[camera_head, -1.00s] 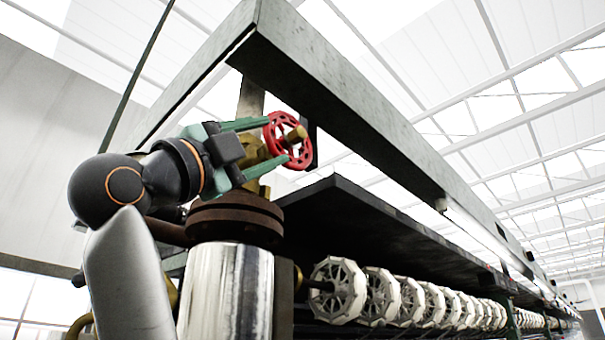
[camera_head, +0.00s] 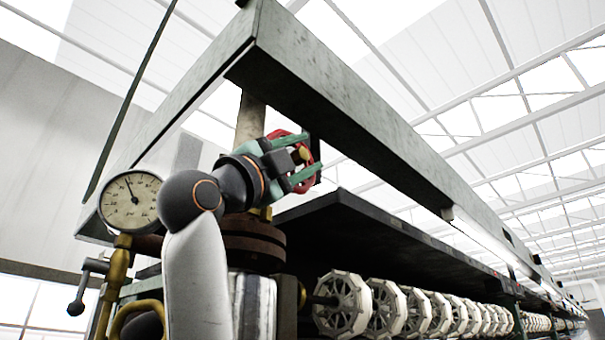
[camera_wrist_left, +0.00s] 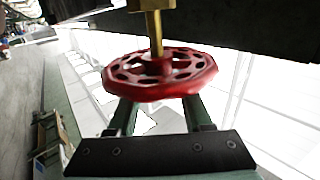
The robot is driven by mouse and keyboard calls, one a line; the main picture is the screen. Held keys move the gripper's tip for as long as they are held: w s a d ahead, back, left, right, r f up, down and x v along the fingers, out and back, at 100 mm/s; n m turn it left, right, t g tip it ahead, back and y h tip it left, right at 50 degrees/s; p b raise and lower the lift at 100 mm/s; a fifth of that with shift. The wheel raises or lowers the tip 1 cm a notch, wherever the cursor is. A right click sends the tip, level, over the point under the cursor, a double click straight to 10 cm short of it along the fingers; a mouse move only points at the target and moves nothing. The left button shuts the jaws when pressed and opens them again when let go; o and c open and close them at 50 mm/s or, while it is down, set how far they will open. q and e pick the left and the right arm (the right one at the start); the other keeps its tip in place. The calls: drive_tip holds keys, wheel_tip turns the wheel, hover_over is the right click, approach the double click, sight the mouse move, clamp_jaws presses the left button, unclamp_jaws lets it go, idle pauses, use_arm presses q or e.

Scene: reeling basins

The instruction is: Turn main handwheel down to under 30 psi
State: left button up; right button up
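The red main handwheel (camera_head: 277,134) sits on a brass stem beneath the beam, partly hidden by my left gripper (camera_head: 305,155). In the left wrist view the handwheel (camera_wrist_left: 160,75) fills the middle, with its brass stem above. The two green fingers (camera_wrist_left: 159,108) are spread apart, and their tips reach the near rim and pass out of sight behind it. I cannot tell whether they touch it. A round pressure gauge (camera_head: 130,201) is left of my wrist; its needle points up and slightly left, and its numbers are too small to read. My right gripper is not in view.
A grey-green beam (camera_head: 350,95) runs close above the handwheel. A dark shelf (camera_head: 370,235) and a row of white reels (camera_head: 385,308) extend right.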

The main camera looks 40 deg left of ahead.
use_arm(q)
clamp_jaws()
idle(0.5)
drive_tip(key=shift+s+a+r+g+p, duration=0.1)
drive_tip(key=shift+g+p, duration=0.25)
drive_tip(key=shift+g, duration=2.55)
drive_tip(key=shift+f+g, duration=0.2)
drive_tip(key=shift+g, duration=0.4)
drive_tip(key=shift+o, duration=1.2)
unclamp_jaws()
